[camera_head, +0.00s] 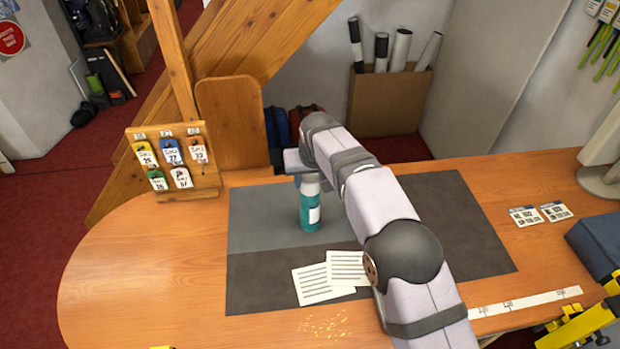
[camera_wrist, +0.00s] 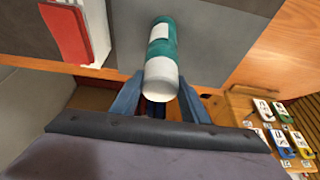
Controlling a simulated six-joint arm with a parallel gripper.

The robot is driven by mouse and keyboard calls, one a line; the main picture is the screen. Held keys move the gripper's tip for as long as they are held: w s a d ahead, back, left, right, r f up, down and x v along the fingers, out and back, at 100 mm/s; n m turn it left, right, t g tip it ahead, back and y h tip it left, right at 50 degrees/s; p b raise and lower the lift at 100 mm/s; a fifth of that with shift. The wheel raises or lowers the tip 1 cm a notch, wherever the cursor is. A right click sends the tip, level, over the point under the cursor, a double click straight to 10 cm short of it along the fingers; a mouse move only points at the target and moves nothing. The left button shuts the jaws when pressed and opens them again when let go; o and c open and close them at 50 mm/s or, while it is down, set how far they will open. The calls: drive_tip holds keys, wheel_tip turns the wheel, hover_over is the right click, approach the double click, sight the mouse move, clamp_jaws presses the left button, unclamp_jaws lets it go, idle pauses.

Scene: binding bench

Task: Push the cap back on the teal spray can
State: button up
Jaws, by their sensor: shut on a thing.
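The teal spray can (camera_head: 312,212) stands upright on the grey mat, with a white label on its side. Its pale cap (camera_head: 311,184) is at the top, in line with the can. In the wrist view the white cap (camera_wrist: 161,77) lies between the two blue fingers of my gripper (camera_wrist: 158,100), with the teal body (camera_wrist: 163,47) beyond it. My gripper is shut on the cap. No gap shows between cap and can, but I cannot tell whether the cap is fully seated. In the head view my arm partly hides the gripper.
Two printed sheets (camera_head: 335,277) lie on the mat (camera_head: 262,285) in front of the can. A tag board (camera_head: 172,165) stands at the left. A red-covered block (camera_wrist: 72,32) shows in the wrist view. A blue box (camera_head: 598,243) lies at the right edge. The left bench is clear.

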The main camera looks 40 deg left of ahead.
drive_tip(key=o, duration=1.6)
drive_tip(key=shift+o, duration=0.2)
drive_tip(key=shift+r, duration=0.1)
drive_tip(key=shift+r+p, duration=0.75)
drive_tip(key=shift+r, duration=2.65)
clamp_jaws()
